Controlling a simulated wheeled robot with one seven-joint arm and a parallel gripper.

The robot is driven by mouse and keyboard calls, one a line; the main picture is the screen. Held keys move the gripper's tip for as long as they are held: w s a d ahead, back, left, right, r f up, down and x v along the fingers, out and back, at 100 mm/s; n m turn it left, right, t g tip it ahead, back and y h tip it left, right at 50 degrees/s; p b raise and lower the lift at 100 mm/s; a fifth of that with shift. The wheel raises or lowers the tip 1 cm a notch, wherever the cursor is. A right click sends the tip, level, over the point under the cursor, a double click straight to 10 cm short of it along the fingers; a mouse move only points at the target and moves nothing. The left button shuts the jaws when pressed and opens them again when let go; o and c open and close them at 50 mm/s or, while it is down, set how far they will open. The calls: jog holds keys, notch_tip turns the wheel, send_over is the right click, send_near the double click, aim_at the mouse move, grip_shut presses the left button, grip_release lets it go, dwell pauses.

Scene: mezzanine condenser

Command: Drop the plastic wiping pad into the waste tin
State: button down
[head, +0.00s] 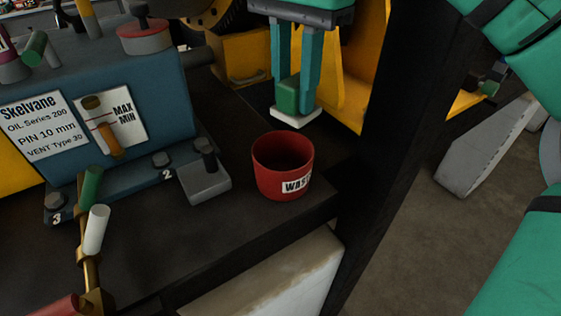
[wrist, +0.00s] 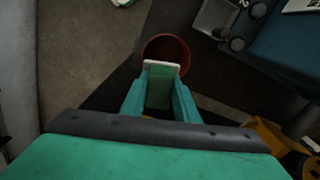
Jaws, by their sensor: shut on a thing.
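The wiping pad (head: 290,105) has a green block-like grip with a white layer underneath. My gripper (head: 296,95) is shut on its green part and holds it in the air, white side down. The red waste tin (head: 284,170) stands upright on the dark bench near its front right corner, with a white label on its side. In the head view the pad appears above and slightly behind the tin's rim, apart from it. In the wrist view the pad (wrist: 160,85) overlaps the near part of the tin (wrist: 168,48). The tin's floor is hidden.
A blue-grey machine housing (head: 150,80) with labels stands left of the tin. A grey block with a dark knob (head: 205,180) sits just left of the tin. A dark post (head: 395,130) rises to the right. Yellow machine parts (head: 343,75) stand behind.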

aim_at(292, 110)
jog(key=f, duration=0.2)
jog(key=shift+w+f, duration=0.2)
jog(key=shift+f, duration=0.2)
jog(key=shift+s+d+f, duration=0.2)
jog(key=shift+d+f, duration=0.05)
jog(key=shift+f, duration=0.1)
jog(key=shift+a+f, duration=0.15)
jog(key=shift+a, duration=0.25)
jog(key=c, duration=1.3)
grip_release()
jog(key=shift+s+d, duration=0.1)
jog(key=shift+r, duration=4.1)
